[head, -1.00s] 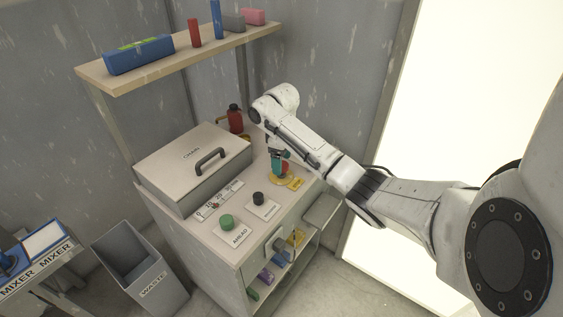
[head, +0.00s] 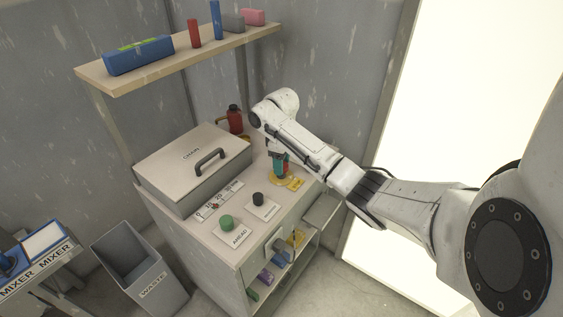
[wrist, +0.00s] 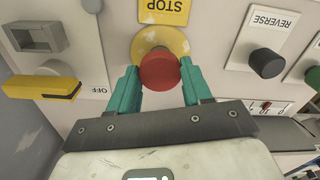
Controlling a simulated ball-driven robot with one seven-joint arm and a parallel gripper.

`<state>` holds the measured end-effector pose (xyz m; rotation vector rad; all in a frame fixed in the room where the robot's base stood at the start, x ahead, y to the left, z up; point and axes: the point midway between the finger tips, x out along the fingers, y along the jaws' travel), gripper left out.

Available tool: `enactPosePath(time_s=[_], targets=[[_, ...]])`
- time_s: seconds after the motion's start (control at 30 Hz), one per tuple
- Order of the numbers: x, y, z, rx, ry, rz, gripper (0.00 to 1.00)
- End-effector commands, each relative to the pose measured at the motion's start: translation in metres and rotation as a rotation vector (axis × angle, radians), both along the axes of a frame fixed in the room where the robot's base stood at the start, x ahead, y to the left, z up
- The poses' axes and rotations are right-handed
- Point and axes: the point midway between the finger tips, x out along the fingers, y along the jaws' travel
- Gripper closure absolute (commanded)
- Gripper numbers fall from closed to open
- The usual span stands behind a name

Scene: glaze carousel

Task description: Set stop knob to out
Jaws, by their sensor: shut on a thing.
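The red stop knob (wrist: 160,72) sits on a round yellow base under a yellow STOP label (wrist: 164,10) in the wrist view. My gripper (wrist: 160,80) has its two teal fingers on either side of the knob, shut on it. In the head view my gripper (head: 280,165) is over the yellow stop base (head: 284,180) near the right edge of the cabinet top. The knob is mostly hidden by the fingers there, and I cannot tell from the views how far out it stands.
A black REVERSE knob (wrist: 267,62) stands beside the stop knob, and a green AHEAD knob (head: 227,222) is nearer the front corner. A yellow lever (wrist: 42,88) by an OFF label lies on the other side.

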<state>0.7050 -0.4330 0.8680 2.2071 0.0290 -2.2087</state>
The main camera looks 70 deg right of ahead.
Motion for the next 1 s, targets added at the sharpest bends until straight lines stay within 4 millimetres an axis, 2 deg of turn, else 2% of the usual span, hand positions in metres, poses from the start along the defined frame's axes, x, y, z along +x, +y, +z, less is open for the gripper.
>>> enactPosePath(time_s=[0.03,0.23,0.37,0.67,1.0], targets=[[0.0,0.0,0.0,0.0,0.0,0.0,0.83],[0.0,0.0,0.0,0.0,0.0,0.0,1.0],[0.0,0.0,0.001,0.0,0.0,0.0,1.0],[0.001,0.001,0.02,0.002,-0.002,0.001,1.0],[0.001,-0.001,0.021,-0.003,-0.001,0.001,1.0]])
